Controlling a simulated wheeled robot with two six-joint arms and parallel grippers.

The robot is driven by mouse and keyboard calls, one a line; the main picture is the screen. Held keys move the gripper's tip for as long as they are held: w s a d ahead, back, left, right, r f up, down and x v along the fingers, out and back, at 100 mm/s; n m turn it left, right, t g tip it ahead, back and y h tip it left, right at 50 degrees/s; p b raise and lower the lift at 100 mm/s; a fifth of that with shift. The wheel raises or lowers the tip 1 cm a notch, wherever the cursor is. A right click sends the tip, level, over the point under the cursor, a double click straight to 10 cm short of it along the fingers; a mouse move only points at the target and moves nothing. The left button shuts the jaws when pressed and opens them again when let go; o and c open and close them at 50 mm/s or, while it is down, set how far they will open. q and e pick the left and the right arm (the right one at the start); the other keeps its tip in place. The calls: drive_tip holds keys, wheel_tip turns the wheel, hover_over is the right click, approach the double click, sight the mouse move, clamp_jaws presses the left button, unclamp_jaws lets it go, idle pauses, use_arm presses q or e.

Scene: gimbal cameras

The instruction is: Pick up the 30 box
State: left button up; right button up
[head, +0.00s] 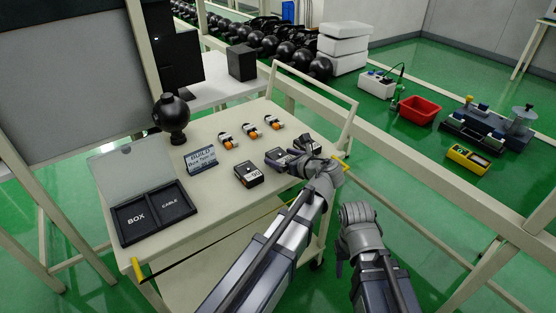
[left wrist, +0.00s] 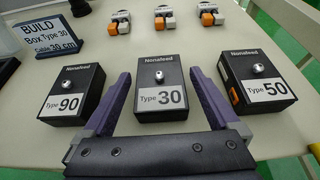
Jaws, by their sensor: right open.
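The Type 30 box (left wrist: 160,85) is black with a white label and a silver knob. It sits on the cream table (head: 222,190) between two like boxes. In the head view the Type 30 box (head: 276,157) is partly hidden by my left gripper (head: 290,160). In the left wrist view the left gripper (left wrist: 160,80) is open, with one purple finger on each side of the box. A small gap seems to show at each side. My right gripper (head: 357,215) is open and empty, off the table's right side.
The Type 90 box (left wrist: 72,92) stands left and the Type 50 box (left wrist: 257,82) close right. Several orange-and-white parts (head: 250,130) lie behind. A sign (head: 201,160) reads "Build Box Type 30, Cable 30 cm". An open case (head: 152,213) has BOX and CABLE compartments.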

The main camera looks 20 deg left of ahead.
sight(281, 157)
use_arm(q)
drive_tip(key=c, duration=1.3)
drive_tip(key=shift+r, duration=0.15)
drive_tip(key=shift+c, duration=0.2)
wheel_tip(281, 157, up, 10)
drive_tip(key=p, duration=1)
